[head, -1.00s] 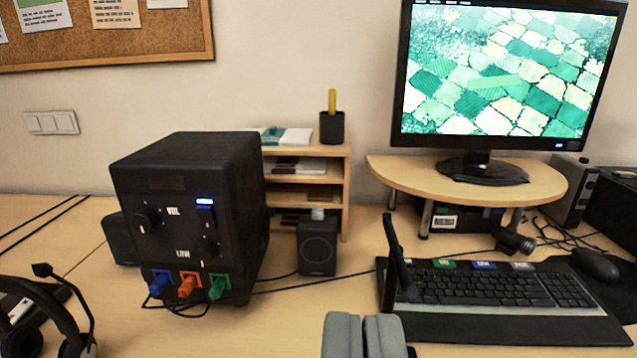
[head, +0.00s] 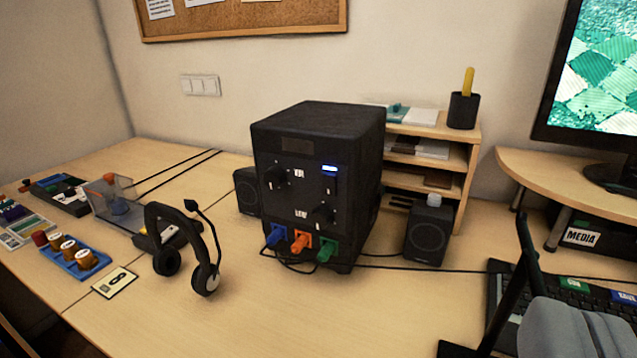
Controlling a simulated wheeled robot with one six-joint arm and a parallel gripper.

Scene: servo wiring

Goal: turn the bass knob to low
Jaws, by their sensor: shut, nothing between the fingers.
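A black speaker box (head: 345,130) stands upright on the desk near the middle of the view. The labels are too blurred to read surely, so I cannot tell which knob is the bass knob. Blue, orange and green plugs sit along the lower front.
A headset (head: 190,250) stands left of the box, with a card and a blue tray (head: 75,258) further left. A small speaker (head: 429,232) and wooden shelf (head: 470,172) stand to the right. The keyboard (head: 505,290) lies near my gripper. Desk in front of the box is mostly clear.

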